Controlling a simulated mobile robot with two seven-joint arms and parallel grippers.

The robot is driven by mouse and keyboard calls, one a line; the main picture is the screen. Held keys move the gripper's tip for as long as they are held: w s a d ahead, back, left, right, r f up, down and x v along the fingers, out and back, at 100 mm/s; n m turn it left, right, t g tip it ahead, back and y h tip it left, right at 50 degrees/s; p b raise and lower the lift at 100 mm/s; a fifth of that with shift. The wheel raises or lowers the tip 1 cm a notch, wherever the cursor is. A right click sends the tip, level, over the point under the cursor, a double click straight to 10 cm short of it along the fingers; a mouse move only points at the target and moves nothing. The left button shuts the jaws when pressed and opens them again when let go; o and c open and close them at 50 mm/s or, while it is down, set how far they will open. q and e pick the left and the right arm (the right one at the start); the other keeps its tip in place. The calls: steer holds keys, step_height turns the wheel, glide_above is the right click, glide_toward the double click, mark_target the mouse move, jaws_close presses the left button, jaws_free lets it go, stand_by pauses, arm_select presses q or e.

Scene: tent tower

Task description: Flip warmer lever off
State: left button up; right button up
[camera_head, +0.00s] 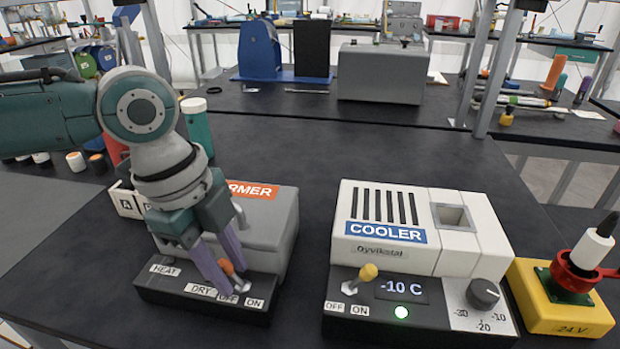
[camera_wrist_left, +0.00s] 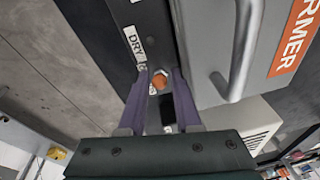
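The grey warmer (camera_head: 270,235) stands left of centre with an orange label and a dark front panel marked HEAT, DRY, OFF and ON. Its small lever has an orange knob (camera_head: 227,267), also in the left wrist view (camera_wrist_left: 158,83). The lever leans left, towards the OFF side. My left gripper (camera_head: 223,268) reaches down to the panel, its two purple fingers apart on either side of the knob. In the left wrist view the fingers (camera_wrist_left: 162,78) flank the knob with a narrow gap on the right. My right gripper is not in view.
The white cooler (camera_head: 460,225) stands to the right, with a yellow-knobbed lever (camera_head: 368,272), a "-10 C" display and a lit green light. A yellow 24 V box (camera_head: 560,318) is at far right. A green bottle (camera_head: 196,125) stands behind the warmer.

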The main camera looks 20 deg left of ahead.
arm_select(q)
steer(key=shift+r, duration=0.1)
steer(key=p+v, duration=0.1)
steer(key=v, duration=0.8)
steer(key=shift+r, duration=0.4)
steer(key=shift+s, duration=0.1)
